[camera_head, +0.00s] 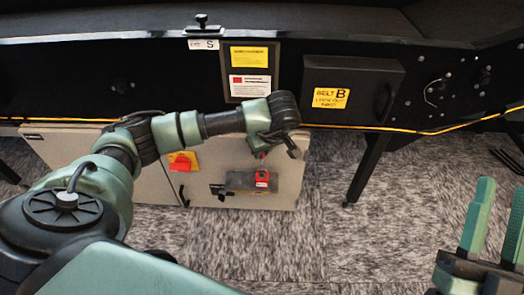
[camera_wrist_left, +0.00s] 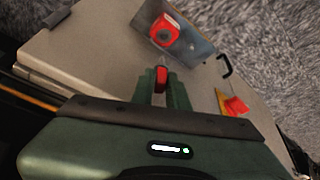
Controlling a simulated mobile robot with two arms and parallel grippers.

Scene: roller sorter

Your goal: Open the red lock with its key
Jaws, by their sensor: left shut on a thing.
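My left gripper (camera_wrist_left: 162,88) is shut on a small red piece, which looks like the key (camera_wrist_left: 161,76). In the head view the left gripper (camera_head: 267,147) is just behind the lock, and a gap shows between key and lock in the wrist view. The key's far end cannot be made out. My right gripper (camera_head: 497,225) is open and empty at the lower right.
The beige cabinet (camera_head: 60,147) stands below the black conveyor frame. A red and yellow switch (camera_head: 182,162) and a black handle (camera_head: 217,190) are on it. A black box labelled Belt B (camera_head: 365,75) is to the right. Carpeted floor in front is clear.

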